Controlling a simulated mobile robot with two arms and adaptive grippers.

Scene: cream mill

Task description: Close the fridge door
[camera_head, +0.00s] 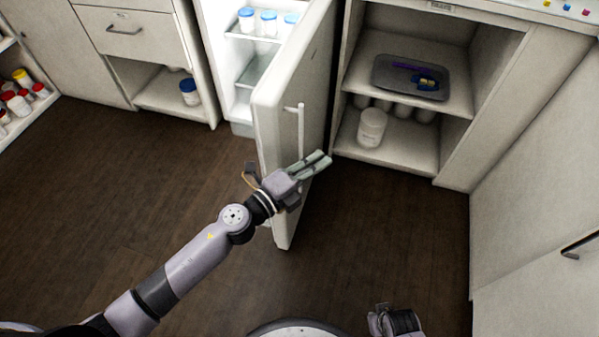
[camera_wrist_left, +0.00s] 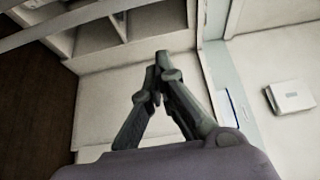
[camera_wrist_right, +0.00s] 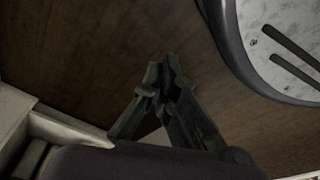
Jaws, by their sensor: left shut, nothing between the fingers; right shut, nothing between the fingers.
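The white fridge door (camera_head: 283,90) stands open in the head view, swung out toward me from the fridge (camera_head: 213,62). Its upright handle (camera_head: 301,128) is on the right-hand face. My left gripper (camera_head: 318,163) is shut and empty, on the handle side of the door, just below the handle. Whether it touches the door I cannot tell. In the left wrist view its fingertips (camera_wrist_left: 160,62) meet in front of pale surfaces. My right gripper is low at the bottom of the head view (camera_head: 392,322); its closed, empty fingertips show in the right wrist view (camera_wrist_right: 165,65) over the floor.
An open shelf unit (camera_head: 455,150) stands right of the door, with a grey tray (camera_head: 385,82) and a white jar (camera_head: 372,128). Blue-lidded jars (camera_head: 268,22) stand in the fridge. The dark wood floor (camera_head: 150,180) is clear.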

